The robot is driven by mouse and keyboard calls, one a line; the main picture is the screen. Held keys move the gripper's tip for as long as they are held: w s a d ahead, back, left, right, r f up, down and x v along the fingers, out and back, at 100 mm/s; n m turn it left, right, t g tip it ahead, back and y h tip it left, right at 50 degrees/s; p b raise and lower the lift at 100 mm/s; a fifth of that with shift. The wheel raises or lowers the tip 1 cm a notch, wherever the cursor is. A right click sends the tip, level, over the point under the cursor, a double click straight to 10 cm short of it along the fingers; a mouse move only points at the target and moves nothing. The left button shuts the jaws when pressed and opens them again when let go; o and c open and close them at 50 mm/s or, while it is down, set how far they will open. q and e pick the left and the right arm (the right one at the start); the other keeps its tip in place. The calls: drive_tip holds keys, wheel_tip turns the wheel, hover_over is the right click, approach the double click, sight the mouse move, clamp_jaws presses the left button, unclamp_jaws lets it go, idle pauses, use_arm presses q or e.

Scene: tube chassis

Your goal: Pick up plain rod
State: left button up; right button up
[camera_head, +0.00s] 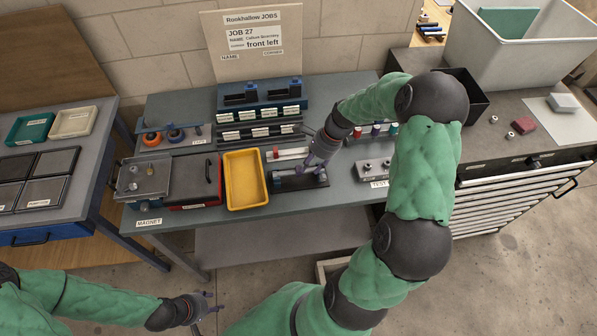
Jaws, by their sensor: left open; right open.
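No plain rod can be told apart with certainty at this size. A pale strip (290,153) with a red mark at its left end lies behind a dark fixture (291,186) with blue-grey blocks. My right gripper (311,167) is open, pointing down over the right part of this fixture; whether it touches anything there I cannot tell. The gripper and forearm hide part of the bench behind them. My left gripper (214,306) is open and empty, low in front of the bench and away from the objects.
A blue rack (262,112) stands behind. A grey block labelled TEST (372,175) is to the right. A dark bin (466,88) stands further right. The bench's front strip is clear.

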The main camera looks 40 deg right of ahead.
drive_tip(key=shift+s+a+f, duration=0.1)
drive_tip(key=shift+a+f, duration=0.2)
drive_tip(key=shift+f, duration=0.2)
drive_tip(key=shift+s+a+f, duration=0.1)
drive_tip(key=shift+a+f, duration=0.15)
drive_tip(key=shift+f, duration=0.25)
drive_tip(key=shift+w+d+f, duration=0.15)
drive_tip(key=shift+w+d, duration=0.05)
drive_tip(key=shift+w, duration=0.25)
drive_tip(key=shift+s, duration=0.1)
clamp_jaws()
drive_tip(key=shift+r, duration=0.25)
